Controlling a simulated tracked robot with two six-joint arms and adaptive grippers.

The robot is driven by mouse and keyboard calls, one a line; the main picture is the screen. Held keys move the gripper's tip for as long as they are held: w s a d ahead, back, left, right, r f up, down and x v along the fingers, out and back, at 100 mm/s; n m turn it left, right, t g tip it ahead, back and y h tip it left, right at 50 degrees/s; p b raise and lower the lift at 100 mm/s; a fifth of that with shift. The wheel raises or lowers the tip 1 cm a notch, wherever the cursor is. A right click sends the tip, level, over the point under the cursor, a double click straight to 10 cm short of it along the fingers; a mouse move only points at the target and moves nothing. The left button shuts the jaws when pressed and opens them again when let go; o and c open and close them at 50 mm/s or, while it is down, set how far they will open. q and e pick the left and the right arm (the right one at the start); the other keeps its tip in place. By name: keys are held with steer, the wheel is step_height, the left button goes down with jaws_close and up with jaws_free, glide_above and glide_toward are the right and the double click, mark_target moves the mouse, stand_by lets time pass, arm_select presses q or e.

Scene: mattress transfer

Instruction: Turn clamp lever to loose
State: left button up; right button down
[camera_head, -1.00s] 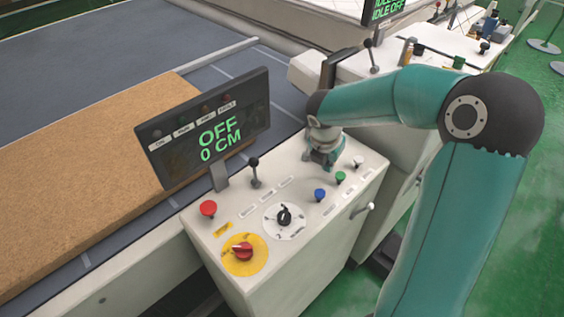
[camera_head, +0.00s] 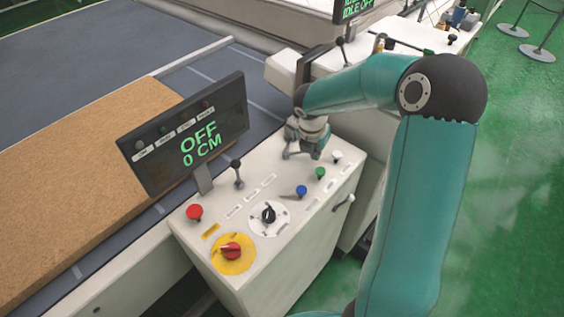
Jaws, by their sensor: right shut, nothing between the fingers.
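A white control console (camera_head: 218,277) stands in the middle. A short lever with a dark round knob (camera_head: 237,174) stands upright on its top, beside the display. I cannot tell from labels which one is the clamp lever. My right gripper (camera_head: 302,153) is over the far end of the console top, pointing down, shut with nothing held. It hides the panel under it, and I cannot tell whether it touches anything there. My left gripper is not in view.
A display (camera_head: 190,146) reads "OFF 0 CM". Red (camera_head: 194,212), blue (camera_head: 301,191), green (camera_head: 320,172) and white (camera_head: 337,156) buttons, a black dial (camera_head: 268,214) and a red switch (camera_head: 232,251) sit on the console. A brown mattress slab (camera_head: 70,190) lies left. Green floor is open at right.

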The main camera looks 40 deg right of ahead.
steer(key=shift+w+d+r, duration=0.1)
steer(key=shift+d, duration=0.05)
steer(key=shift+w+r, duration=0.1)
steer(key=shift+r, duration=0.5)
steer(key=v, duration=1)
steer(key=shift+s+a+r, duration=0.25)
steer(key=shift+a, duration=0.2)
